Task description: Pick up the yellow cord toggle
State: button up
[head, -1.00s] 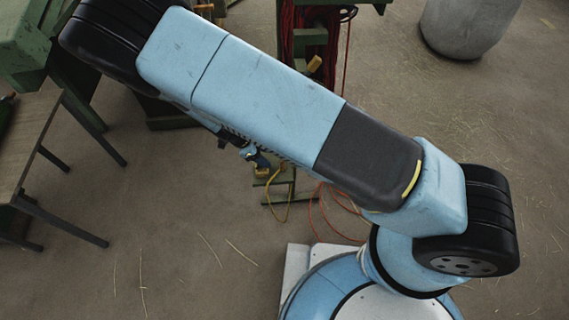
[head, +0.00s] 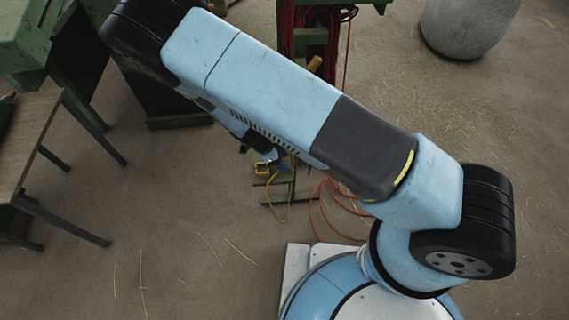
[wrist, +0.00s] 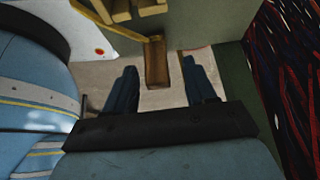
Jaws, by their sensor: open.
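The yellow cord toggle (head: 262,169) hangs low beside the green stand in the head view, with a yellow cord looping below it. In the wrist view a brownish-yellow block (wrist: 157,63), which looks like the toggle, lies between my two blue fingers, with a yellow strip or cord running from its top to the upper left. My gripper (wrist: 159,66) is open, with a gap on each side of the block. In the head view my gripper (head: 271,156) is partly hidden under my forearm, just above the toggle. Whether they touch there is unclear.
A green stand (head: 303,38) holds dark red cord, which also fills the right of the wrist view (wrist: 290,80). Orange cord (head: 325,215) loops on the floor by my base. A table (head: 25,140) stands at left and a grey drum (head: 462,28) at top right.

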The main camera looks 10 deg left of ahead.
grip_shut()
dwell(0.4)
